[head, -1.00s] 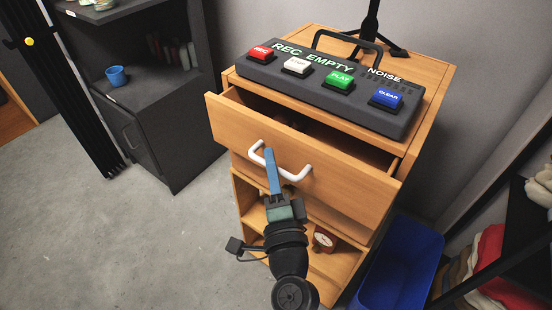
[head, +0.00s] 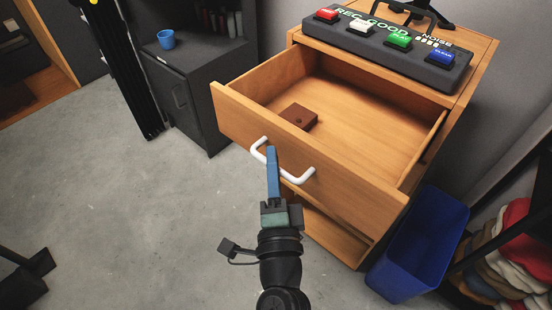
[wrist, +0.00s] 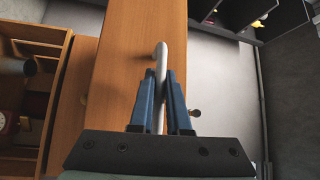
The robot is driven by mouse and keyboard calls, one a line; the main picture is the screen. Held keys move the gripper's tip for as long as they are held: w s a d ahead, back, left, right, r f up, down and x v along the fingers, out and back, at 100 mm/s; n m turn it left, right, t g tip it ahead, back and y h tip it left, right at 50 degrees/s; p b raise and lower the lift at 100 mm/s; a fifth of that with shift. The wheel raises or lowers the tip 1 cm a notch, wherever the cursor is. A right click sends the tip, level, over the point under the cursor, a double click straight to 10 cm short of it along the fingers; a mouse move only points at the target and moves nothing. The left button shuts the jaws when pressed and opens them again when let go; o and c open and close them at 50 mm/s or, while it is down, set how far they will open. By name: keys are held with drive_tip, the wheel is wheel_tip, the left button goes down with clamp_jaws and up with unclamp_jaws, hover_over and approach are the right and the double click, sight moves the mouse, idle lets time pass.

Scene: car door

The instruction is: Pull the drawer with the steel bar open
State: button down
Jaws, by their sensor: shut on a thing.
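The wooden drawer (head: 235,118) stands well out of its cabinet (head: 480,60). Its front bears a pale, whitish bar handle (head: 302,180). My gripper (head: 272,152) is at the middle of the handle in the head view. In the wrist view, the blue fingers of my gripper (wrist: 160,78) lie on either side of the bar (wrist: 162,58) and are shut on it. A small brown block (head: 298,116) lies inside the drawer towards its left side; the rest of the visible drawer floor is bare.
A dark button box (head: 440,65) sits on the cabinet top. A blue bin (head: 400,275) stands on the floor right of the drawer. A dark cabinet with a blue cup (head: 166,39) stands at the back left.

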drive_tip(key=shift+s, duration=0.1)
drive_tip(key=c, duration=0.9)
unclamp_jaws()
drive_tip(key=b+v, duration=0.6)
drive_tip(key=v, duration=0.7)
